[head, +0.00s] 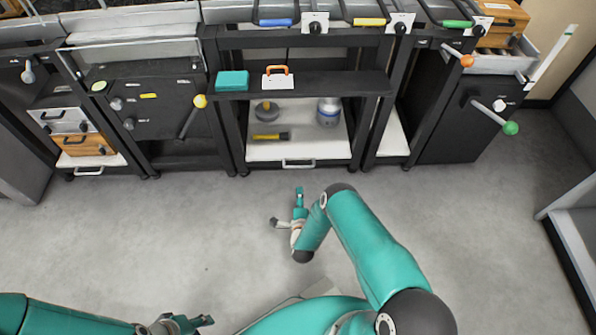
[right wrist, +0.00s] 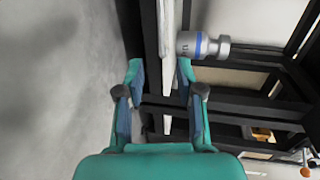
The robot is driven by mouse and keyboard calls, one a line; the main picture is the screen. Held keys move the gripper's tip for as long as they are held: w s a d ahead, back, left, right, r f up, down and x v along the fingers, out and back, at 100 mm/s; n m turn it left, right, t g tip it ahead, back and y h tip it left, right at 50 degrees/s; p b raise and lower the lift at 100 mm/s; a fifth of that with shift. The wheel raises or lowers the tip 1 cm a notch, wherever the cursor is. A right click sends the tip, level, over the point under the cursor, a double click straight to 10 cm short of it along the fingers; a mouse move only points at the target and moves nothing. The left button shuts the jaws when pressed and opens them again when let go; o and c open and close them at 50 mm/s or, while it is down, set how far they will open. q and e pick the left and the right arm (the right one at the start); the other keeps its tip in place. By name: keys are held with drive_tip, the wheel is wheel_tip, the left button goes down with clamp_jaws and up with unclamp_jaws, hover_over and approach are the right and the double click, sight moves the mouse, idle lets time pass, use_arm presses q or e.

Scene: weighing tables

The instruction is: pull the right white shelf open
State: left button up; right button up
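A white shelf with a front bar handle (head: 299,164) sits low in the middle frame; its bare board (head: 340,150) also shows edge-on in the right wrist view (right wrist: 167,30). A narrower white shelf (head: 393,138) is to its right, with no handle visible. Another white shelf with a handle (head: 88,171) is at the left. My right gripper (head: 287,206) is open and empty, in front of the middle shelf. In the right wrist view its spread fingers (right wrist: 160,78) point at that shelf's edge; contact cannot be told. My left gripper (head: 190,323) is at the bottom, its opening unclear.
A silver canister (head: 328,112), a dark round object (head: 266,110) and a yellow-black tool (head: 270,136) lie on the middle shelf. A teal box (head: 232,80) and an orange-handled white case (head: 278,78) stand above. Grey floor (head: 150,230) in front is clear.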

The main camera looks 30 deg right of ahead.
sight(298, 167)
drive_tip(key=shift+b+x, duration=4.15)
drive_tip(key=shift+x, duration=3.8)
drive_tip(key=shift+w+a+r, duration=0.1)
drive_tip(key=shift+r, duration=0.05)
drive_tip(key=shift+c, duration=0.2)
clamp_jaws()
